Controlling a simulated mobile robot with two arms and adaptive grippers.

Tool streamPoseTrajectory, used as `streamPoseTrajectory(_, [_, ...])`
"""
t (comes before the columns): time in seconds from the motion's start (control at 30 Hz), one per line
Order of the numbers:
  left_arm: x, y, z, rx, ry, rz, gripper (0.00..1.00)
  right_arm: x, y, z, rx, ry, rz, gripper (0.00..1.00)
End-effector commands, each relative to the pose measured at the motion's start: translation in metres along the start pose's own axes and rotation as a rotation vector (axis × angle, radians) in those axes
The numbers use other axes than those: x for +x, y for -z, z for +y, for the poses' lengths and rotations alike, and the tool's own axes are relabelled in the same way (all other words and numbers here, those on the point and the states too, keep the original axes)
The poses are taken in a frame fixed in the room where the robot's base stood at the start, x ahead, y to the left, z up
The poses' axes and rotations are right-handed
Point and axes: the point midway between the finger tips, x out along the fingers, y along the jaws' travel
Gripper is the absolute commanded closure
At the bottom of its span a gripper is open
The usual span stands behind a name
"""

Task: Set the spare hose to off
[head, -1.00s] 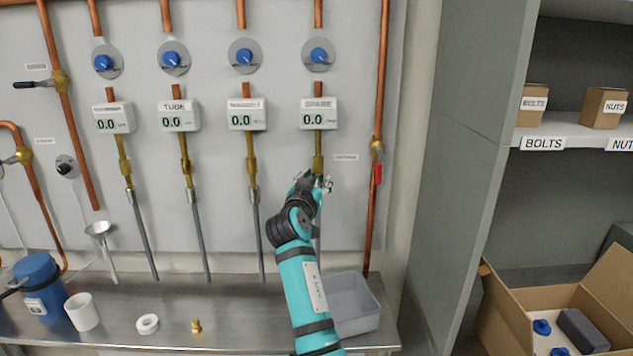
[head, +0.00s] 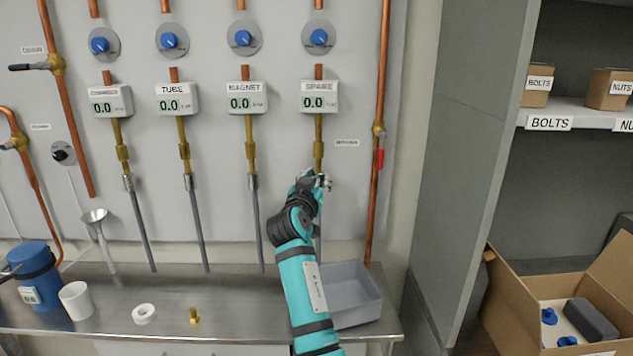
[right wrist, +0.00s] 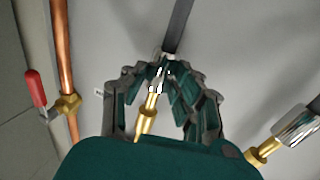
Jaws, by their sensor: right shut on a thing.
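The spare hose is a grey hose (head: 319,245) hanging on the wall under the SPARE gauge (head: 319,99). It also shows in the right wrist view (right wrist: 178,27). Its silver coupling (right wrist: 158,78) meets a brass stem (right wrist: 146,121). My right gripper (head: 319,181) is at this coupling; in the right wrist view its fingers (right wrist: 163,72) are closed around it. The fingers hide part of the coupling, so how it sits on the stem is unclear. Above the gauge is a blue knob (head: 319,39) on a grey dial. My left gripper is not in view.
To the left hang similar hoses under MAGNET (head: 246,99), TUBE (head: 176,100) and another gauge. A copper pipe with a red-handled valve (head: 379,145) runs close on the right. Below stands a grey tray (head: 355,315) on the steel bench (head: 245,300).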

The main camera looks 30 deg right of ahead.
Motion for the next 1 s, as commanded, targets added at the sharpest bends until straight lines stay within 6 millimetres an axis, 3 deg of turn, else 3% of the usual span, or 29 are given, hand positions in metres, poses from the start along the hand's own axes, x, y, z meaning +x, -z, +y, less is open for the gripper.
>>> streamPoseTrajectory(0.03, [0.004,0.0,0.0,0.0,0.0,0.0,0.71,0.0,-0.007,0.0,-0.001,-0.001,-0.008,1.0])
streamPoseTrajectory(0.27, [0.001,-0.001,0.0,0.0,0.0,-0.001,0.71,0.0,-0.007,0.0,-0.002,-0.001,-0.014,1.0])
streamPoseTrajectory(0.3, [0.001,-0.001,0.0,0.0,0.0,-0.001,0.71,0.0,-0.008,0.0,-0.002,-0.001,-0.014,0.7])
streamPoseTrajectory(0.47, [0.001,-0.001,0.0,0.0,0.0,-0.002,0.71,0.0,-0.006,0.0,-0.002,-0.001,-0.011,0.5])
streamPoseTrajectory(0.77, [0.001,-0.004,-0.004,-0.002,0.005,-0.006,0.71,-0.003,-0.004,-0.001,0.0,0.0,-0.007,0.5])
streamPoseTrajectory(1.0, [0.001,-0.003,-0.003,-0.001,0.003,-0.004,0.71,-0.037,-0.005,-0.002,0.002,0.003,-0.009,0.5])
